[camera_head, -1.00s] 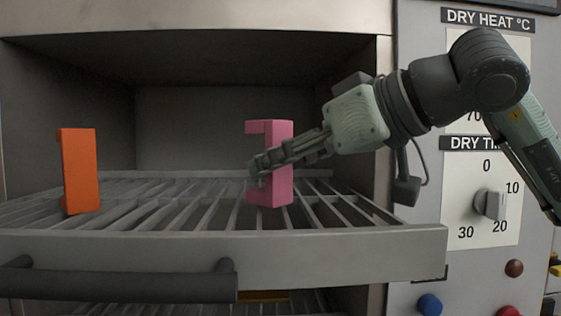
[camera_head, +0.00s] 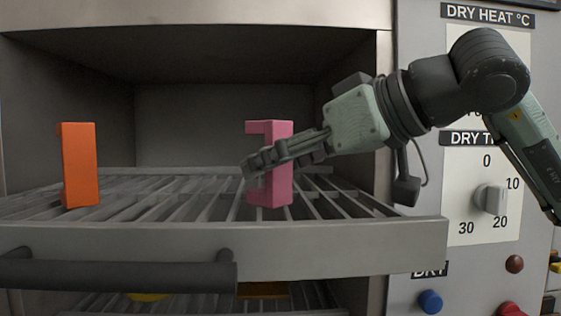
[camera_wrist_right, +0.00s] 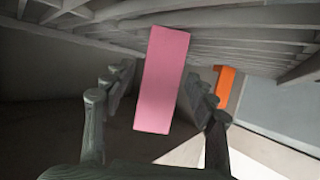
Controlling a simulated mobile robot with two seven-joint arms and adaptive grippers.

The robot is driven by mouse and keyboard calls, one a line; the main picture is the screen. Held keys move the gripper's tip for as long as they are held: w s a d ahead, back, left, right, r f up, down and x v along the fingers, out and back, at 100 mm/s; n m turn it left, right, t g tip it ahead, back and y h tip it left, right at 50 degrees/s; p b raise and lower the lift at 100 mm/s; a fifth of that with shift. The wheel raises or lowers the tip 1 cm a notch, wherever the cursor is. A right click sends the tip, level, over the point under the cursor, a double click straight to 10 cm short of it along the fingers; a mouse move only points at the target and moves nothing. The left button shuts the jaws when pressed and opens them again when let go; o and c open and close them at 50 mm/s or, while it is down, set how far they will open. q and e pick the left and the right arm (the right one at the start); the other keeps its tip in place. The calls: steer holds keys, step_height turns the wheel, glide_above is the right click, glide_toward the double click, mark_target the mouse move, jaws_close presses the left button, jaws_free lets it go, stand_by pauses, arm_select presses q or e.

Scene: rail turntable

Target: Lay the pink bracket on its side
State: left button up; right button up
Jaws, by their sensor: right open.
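The pink bracket (camera_head: 284,165) stands upright on the wire rack (camera_head: 340,250), right of the rack's middle, with its notched side facing left. My right gripper (camera_head: 252,166) reaches in from the right, and its fingers cross the bracket at about mid-height, hiding part of it. In the right wrist view the bracket (camera_wrist_right: 162,80) lies between the two spread fingers, with a gap visible on each side. The right gripper is open and not clamped on it. My left gripper is not in view.
An orange bracket (camera_head: 80,165) stands upright at the rack's left. A dark handle (camera_head: 110,274) runs along the rack's front left. The oven's side wall and control panel (camera_head: 420,200) are close at the right. The rack between the two brackets is clear.

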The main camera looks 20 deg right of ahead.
steer(key=v, duration=1.2)
stand_by(0.4)
